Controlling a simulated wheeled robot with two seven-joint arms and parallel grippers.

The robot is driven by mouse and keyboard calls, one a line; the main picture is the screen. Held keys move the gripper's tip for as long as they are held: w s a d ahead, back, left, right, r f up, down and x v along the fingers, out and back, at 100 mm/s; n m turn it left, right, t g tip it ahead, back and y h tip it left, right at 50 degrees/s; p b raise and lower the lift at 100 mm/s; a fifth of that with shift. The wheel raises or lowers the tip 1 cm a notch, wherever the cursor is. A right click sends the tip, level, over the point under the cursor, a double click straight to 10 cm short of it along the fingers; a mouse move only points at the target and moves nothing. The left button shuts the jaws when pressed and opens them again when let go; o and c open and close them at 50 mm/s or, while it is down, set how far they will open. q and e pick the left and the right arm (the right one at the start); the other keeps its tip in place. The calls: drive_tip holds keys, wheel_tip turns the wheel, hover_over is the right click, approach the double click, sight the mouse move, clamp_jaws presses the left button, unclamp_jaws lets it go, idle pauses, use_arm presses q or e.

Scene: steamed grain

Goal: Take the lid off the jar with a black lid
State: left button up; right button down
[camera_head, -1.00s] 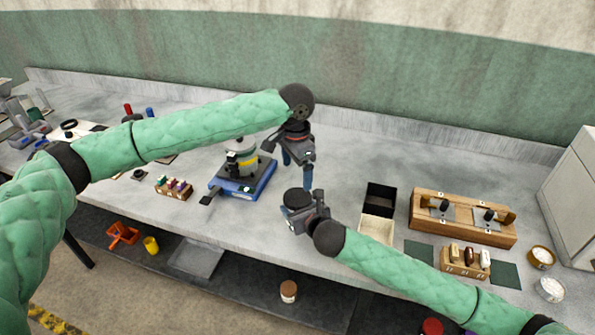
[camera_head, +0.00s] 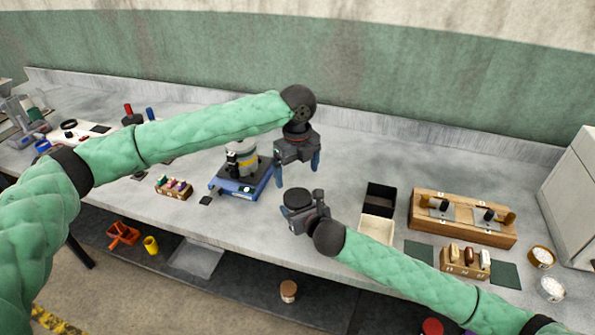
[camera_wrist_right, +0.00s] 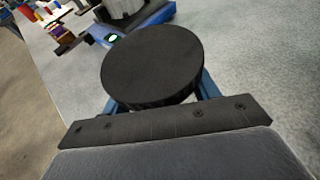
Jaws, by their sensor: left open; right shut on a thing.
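The jar's round black lid (camera_head: 297,198) shows at my right gripper (camera_head: 303,212), above the table's front part. In the right wrist view the black lid (camera_wrist_right: 152,64) fills the middle, between the blue fingers. The jar body under the lid is hidden, so I cannot tell whether the lid sits on it. My right gripper is shut on the jar or its lid. My left gripper (camera_head: 297,171) is open, just behind and above the lid, its blue fingers pointing down, apart from the lid.
A blue-based device (camera_head: 240,184) stands left of the grippers. A black box (camera_head: 381,196) and a cream box (camera_head: 377,229) stand to the right, near a wooden rack (camera_head: 463,217). A small block with coloured pegs (camera_head: 174,188) is at the left.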

sight(298, 197)
use_arm(q)
drive_tip(key=m, duration=0.6)
drive_tip(key=shift+s+f, duration=0.15)
drive_tip(key=shift+f, duration=3.95)
drive_tip(key=c, duration=1)
drive_tip(key=n, duration=0.5)
drive_tip(key=shift+d, duration=0.1)
drive_tip(key=n, duration=0.5)
drive_tip(key=o, duration=1.1)
